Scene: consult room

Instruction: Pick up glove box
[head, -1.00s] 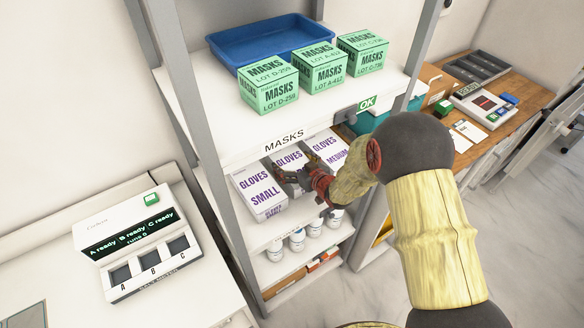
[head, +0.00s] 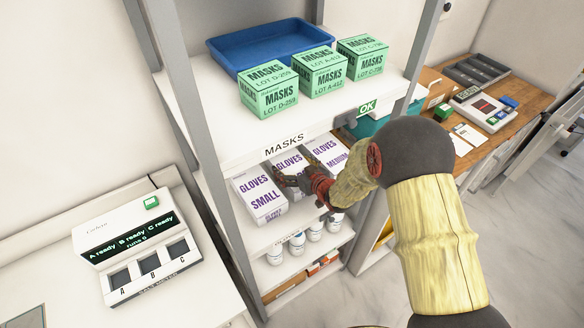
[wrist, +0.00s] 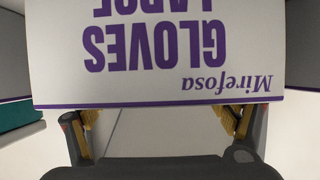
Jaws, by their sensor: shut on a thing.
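The middle glove box (head: 287,163) is white with purple print and stands on the shelf below the MASKS label. In the wrist view the same box (wrist: 160,45) fills the top of the picture, and its upside-down print reads GLOVES LARGE. My gripper (head: 296,180) is at the front of this box in the head view and hides part of it. In the wrist view my gripper (wrist: 160,116) has a finger towards each side of the box and is shut on it. I cannot tell whether the box is clear of the shelf.
The GLOVES SMALL box (head: 260,196) stands close on the left and the GLOVES MEDIUM box (head: 326,152) on the right. The MASKS shelf (head: 235,140) overhangs, holding green mask boxes (head: 321,76) and a blue tray (head: 268,45). A grey post (head: 205,130) rises left. White bottles (head: 296,241) stand below.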

